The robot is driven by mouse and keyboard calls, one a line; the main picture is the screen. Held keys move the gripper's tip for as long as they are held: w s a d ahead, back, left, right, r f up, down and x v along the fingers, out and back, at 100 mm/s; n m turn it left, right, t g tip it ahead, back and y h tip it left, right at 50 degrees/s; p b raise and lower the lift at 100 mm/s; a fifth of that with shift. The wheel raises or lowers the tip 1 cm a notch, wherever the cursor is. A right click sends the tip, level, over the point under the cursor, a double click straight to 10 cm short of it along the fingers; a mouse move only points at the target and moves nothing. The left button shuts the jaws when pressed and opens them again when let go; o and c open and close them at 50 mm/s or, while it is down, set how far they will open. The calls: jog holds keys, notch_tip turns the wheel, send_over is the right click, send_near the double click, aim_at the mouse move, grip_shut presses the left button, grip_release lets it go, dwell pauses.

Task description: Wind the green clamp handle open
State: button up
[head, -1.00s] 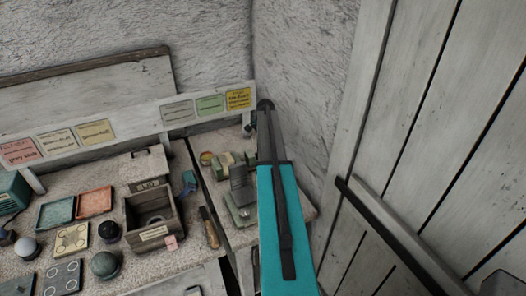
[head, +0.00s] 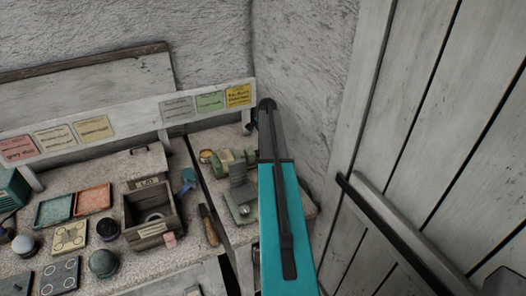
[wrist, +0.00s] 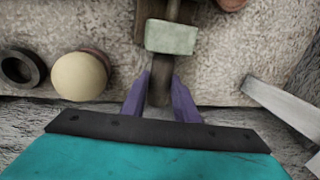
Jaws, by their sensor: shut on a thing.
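In the wrist view my gripper (wrist: 160,84) has its two purple fingers on either side of a dark grey-brown piece (wrist: 160,92), which looks like part of the clamp handle, and is shut on it. A pale green block (wrist: 171,37) of the clamp lies just beyond the fingertips, with a dark shaft behind it. In the head view the green clamp parts (head: 226,157) show on the right-hand bench, left of my teal arm. My fingers are hidden there.
In the wrist view a cream sphere (wrist: 80,75) and a dark ring (wrist: 20,67) lie left of my fingers. A grey strip (wrist: 281,105) lies right. In the head view a wooden box (head: 152,216), trays and spheres fill the left bench. A plank wall (head: 440,120) stands close right.

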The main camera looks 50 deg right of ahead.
jog(key=shift+s+f+t+b, duration=0.2)
jog(key=shift+t+b, duration=0.1)
jog(key=shift+b, duration=0.1)
jog(key=t+b, duration=0.1)
jog(key=b, duration=0.1)
jog(key=t+h+b, duration=0.1)
jog(key=b, duration=0.2)
jog(key=t+b, duration=0.1)
jog(key=b, duration=0.1)
jog(key=shift+s+a+f+t+h, duration=0.2)
jog(key=shift+s+f+t+h, duration=0.1)
jog(key=shift+h, duration=0.1)
jog(key=t+b, duration=0.1)
jog(key=b, duration=0.3)
jog(key=shift+s+t+h, duration=0.1)
jog(key=shift+t+h, duration=0.2)
jog(key=shift+t, duration=0.1)
jog(key=shift+r+t+b, duration=0.15)
jog(key=shift+t+b, duration=0.25)
jog(key=shift+b, duration=0.3)
jog(key=o, duration=1.1)
jog(key=shift+c, duration=0.2)
jog(key=shift+w+d+r+g+p, duration=0.1)
jog(key=shift+w+r+g+p, duration=0.25)
jog(key=shift+g+p, duration=1.3)
